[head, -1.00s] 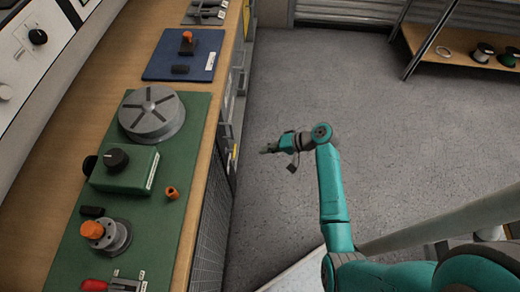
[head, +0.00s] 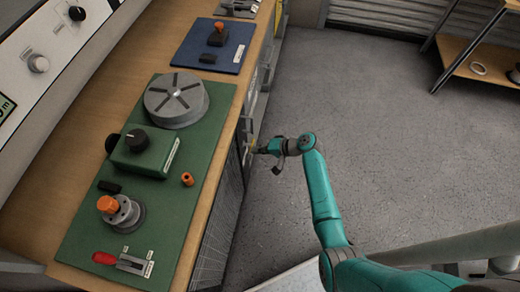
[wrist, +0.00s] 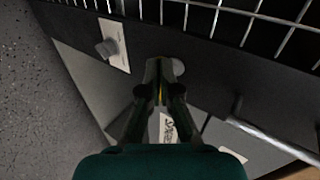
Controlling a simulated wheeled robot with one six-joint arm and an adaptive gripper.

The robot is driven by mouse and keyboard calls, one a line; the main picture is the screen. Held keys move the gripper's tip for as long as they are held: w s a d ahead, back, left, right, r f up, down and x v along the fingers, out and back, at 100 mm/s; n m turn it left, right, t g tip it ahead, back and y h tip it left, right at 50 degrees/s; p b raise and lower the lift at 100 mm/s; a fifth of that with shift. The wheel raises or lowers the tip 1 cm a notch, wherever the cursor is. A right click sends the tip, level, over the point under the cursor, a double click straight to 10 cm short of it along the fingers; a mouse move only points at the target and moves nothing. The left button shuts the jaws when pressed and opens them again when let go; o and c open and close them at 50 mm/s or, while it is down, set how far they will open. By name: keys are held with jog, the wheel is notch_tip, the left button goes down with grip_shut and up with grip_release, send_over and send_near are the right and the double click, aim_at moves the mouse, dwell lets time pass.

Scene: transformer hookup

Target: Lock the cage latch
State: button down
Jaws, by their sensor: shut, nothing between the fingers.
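My gripper (wrist: 160,64) is shut and empty, its fingertips against or just in front of a dark panel in the wrist view. In the head view my gripper (head: 256,150) is at the front face of the bench. The cage mesh (wrist: 230,22) runs along the top of the wrist view; it also shows below the bench edge in the head view (head: 216,243). A pale round part (wrist: 179,67) sits just right of the fingertips, partly hidden by them. A grey knob on a white plate (wrist: 117,46) is to their left. I cannot tell which part is the latch.
A grey bar (wrist: 272,142) crosses the lower right of the wrist view. The bench holds a green board (head: 85,225) with a dial, knobs and a red-handled switch, and a blue board (head: 190,52). The grey floor (head: 390,150) right of the arm is clear.

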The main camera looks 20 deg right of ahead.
jog(key=shift+s+f+n+t+h, duration=0.15)
jog(key=shift+f+n+t+h, duration=0.25)
jog(key=shift+n+t, duration=0.3)
dwell(0.7)
jog(key=n+t, duration=0.1)
jog(key=f+n+t+h, duration=0.1)
jog(key=shift+a+f+n+t+h, duration=0.1)
jog(key=shift+n+t+h, duration=0.2)
jog(key=shift+n+t, duration=0.1)
dwell(0.4)
jog(key=shift+f, duration=0.35)
dwell(1.2)
jog(key=shift+f+n+t, duration=0.35)
jog(key=shift+n+t, duration=0.55)
dwell(0.8)
jog(key=shift+w+d+f, duration=0.2)
jog(key=shift+w, duration=0.05)
dwell(0.5)
jog(key=shift+r, duration=0.15)
jog(key=shift+r, duration=0.65)
